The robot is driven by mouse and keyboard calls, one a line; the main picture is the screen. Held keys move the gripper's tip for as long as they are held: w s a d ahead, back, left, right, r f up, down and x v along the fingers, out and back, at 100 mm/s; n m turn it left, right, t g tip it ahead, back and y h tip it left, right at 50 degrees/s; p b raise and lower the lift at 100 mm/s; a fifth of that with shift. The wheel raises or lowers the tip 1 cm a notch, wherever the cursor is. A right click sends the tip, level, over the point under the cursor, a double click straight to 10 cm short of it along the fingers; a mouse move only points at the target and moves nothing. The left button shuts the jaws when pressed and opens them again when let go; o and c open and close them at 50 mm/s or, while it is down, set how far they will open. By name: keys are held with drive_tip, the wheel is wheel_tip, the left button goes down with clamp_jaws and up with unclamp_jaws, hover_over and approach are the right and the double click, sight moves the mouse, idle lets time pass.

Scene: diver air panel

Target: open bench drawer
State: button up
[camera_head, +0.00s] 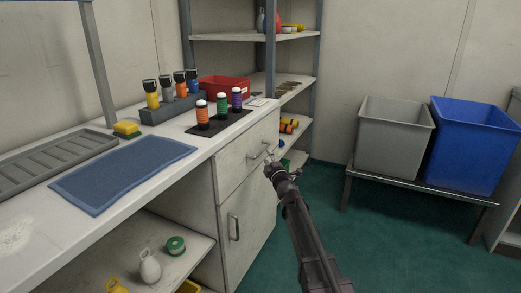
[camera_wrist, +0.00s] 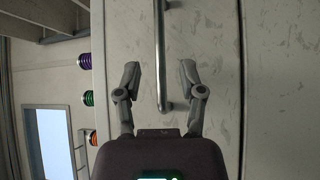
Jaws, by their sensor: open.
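The bench drawer (camera_head: 236,160) is a pale, scuffed front under the worktop at its right end, and it looks flush with the bench. Its metal bar handle (camera_head: 257,153) shows partly beside my gripper (camera_head: 269,167). In the wrist view the drawer front (camera_wrist: 215,40) fills the middle, and the handle (camera_wrist: 161,45) runs upright in the picture. My gripper (camera_wrist: 160,72) is open, with one finger on each side of the handle's line. I see a gap between each finger and the bar. How far the fingertips are from the drawer front is hard to tell.
A cabinet door (camera_head: 247,222) with its own handle (camera_head: 234,228) is below the drawer. The worktop holds several coloured bottles, a red bin (camera_head: 224,88) and a blue mat (camera_head: 122,172). Grey (camera_head: 393,140) and blue (camera_head: 474,150) bins stand at right. Green floor is clear between.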

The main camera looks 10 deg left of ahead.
sight(264, 149)
drive_tip(key=shift+p+x, duration=0.35)
drive_tip(key=shift+x, duration=2.65)
clamp_jaws()
drive_tip(key=shift+a, duration=0.2)
drive_tip(key=shift+s+d, duration=0.1)
drive_tip(key=shift+s, duration=0.1)
